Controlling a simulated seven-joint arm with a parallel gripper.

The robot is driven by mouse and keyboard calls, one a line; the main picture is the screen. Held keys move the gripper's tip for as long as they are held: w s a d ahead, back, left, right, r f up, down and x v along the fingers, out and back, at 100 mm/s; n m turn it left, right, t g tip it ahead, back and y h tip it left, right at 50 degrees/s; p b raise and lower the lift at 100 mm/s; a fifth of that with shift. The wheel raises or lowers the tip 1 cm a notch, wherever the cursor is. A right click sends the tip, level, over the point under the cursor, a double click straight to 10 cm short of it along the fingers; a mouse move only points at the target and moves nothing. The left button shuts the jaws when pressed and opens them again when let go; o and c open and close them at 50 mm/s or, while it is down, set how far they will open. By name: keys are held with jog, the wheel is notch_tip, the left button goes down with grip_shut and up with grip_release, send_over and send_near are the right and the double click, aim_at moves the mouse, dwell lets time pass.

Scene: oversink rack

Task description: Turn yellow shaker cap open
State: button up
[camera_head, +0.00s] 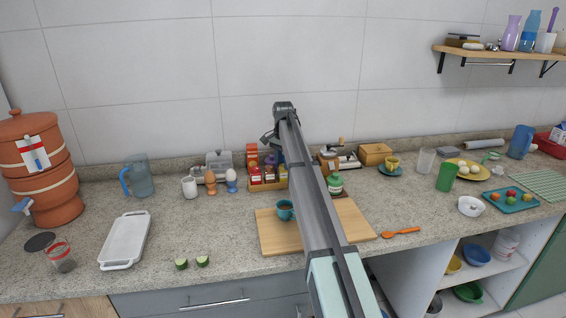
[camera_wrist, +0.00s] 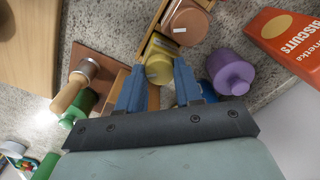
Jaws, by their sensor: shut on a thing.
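The yellow shaker (camera_wrist: 159,68) stands in a wooden rack in the wrist view, its cap toward me. My gripper (camera_wrist: 158,84) has its two blue fingers on either side of the yellow cap, shut on it. I cannot tell from the picture how far the cap is turned.
A biscuit box (camera_wrist: 290,38) stands at the right. A wooden-handled item (camera_wrist: 70,95) and a green bottle (camera_wrist: 80,105) are at the left. A cutting board (camera_head: 275,236) bears a teal cup (camera_head: 285,210).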

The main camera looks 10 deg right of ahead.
jog(key=shift+n, duration=6.6)
jog(key=o, duration=1.1)
jog(key=shift+c, duration=0.2)
